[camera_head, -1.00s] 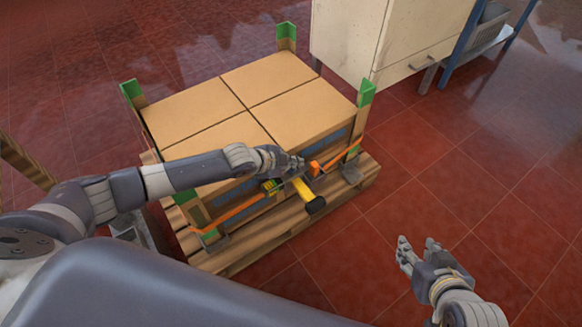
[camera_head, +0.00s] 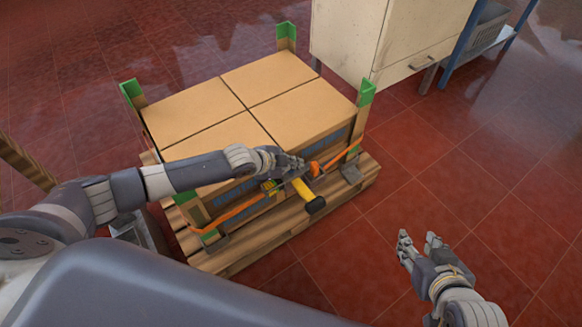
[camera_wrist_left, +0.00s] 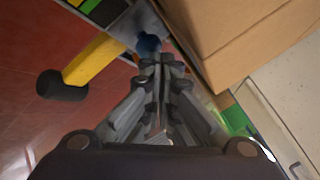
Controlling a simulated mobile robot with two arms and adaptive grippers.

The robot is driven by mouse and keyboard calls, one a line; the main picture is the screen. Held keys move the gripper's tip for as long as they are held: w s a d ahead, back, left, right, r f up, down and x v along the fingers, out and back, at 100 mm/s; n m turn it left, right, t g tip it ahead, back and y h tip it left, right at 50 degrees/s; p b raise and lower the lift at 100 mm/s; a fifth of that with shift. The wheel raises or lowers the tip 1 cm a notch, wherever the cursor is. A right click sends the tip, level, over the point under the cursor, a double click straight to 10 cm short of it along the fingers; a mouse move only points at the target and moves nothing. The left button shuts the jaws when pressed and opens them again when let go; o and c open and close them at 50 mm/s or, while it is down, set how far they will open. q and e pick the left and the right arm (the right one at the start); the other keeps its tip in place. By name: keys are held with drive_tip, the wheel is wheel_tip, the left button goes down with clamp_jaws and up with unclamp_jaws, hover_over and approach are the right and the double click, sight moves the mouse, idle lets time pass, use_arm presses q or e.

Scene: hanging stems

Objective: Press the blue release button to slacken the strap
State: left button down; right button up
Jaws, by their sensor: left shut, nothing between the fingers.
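The ratchet (camera_head: 272,186) with its yellow handle (camera_head: 304,190) and black knob sits on the near side of the box stack. The orange strap (camera_head: 236,210) runs out from it both ways and bows in loose curves. The blue release button (camera_wrist_left: 149,44) shows in the left wrist view, just beyond my fingertips; I cannot tell whether they touch it. My left gripper (camera_head: 297,164) is shut and empty at the ratchet, and it also shows in the left wrist view (camera_wrist_left: 161,62). My right gripper (camera_head: 420,241) is open and empty, away from the pallet.
Cardboard boxes (camera_head: 215,107) stand on a wooden pallet (camera_head: 265,238), with green-topped corner posts (camera_head: 366,92) around them. A pale cabinet (camera_head: 385,40) and a blue-legged rack (camera_head: 455,50) stand behind. The red floor right of the pallet is clear.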

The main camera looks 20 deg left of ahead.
use_arm(q)
drive_tip(key=shift+f, duration=0.45)
use_arm(e)
drive_tip(key=shift+w+a+r+t, duration=0.35)
drive_tip(key=shift+w+r+t, duration=0.25)
drive_tip(key=shift+w+r, duration=0.2)
idle(1.0)
